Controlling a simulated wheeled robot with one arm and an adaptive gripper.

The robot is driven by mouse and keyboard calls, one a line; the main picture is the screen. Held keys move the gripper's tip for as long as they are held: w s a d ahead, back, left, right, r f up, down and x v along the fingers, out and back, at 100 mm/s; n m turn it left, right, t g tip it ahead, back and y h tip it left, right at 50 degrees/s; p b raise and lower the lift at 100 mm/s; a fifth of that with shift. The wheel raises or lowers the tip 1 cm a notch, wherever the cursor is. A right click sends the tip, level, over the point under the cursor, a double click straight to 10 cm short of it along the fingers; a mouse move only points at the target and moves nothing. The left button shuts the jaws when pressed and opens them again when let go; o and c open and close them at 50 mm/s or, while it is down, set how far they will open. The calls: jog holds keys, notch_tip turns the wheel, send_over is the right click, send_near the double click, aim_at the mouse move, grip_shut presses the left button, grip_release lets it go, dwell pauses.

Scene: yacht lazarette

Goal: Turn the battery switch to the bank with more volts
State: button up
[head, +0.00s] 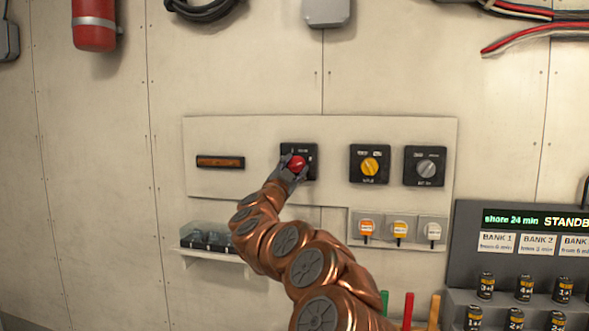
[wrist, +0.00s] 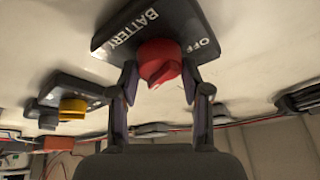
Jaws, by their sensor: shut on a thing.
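The battery switch is a black plate (head: 312,150) with a red knob (head: 297,165) on the wall panel. In the wrist view the red knob (wrist: 160,62) sits between my two fingers, and the black plate (wrist: 120,28) reads "BATTERY" and "OFF". My gripper (head: 290,172) is shut on the red knob, one finger on each side. The knob's pointer direction and any other plate labels are not clear. A small orange-lit display (head: 220,162) is left of the switch; its text is too small to read.
A yellow knob switch (head: 370,166) and a grey knob switch (head: 426,167) are to the right. Below them are several plugs in sockets (head: 398,229). A shelf with batteries (head: 208,240) is lower left. A display (head: 535,221) reads "shore 24 min STANDB" above signs for banks.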

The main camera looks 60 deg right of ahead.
jog(key=o, duration=1.2)
jog(key=shift+c, duration=0.2)
jog(key=shift+a, duration=0.1)
jog(key=v, duration=1.1)
jog(key=shift+a+f, duration=0.2)
jog(key=shift+a, duration=0.15)
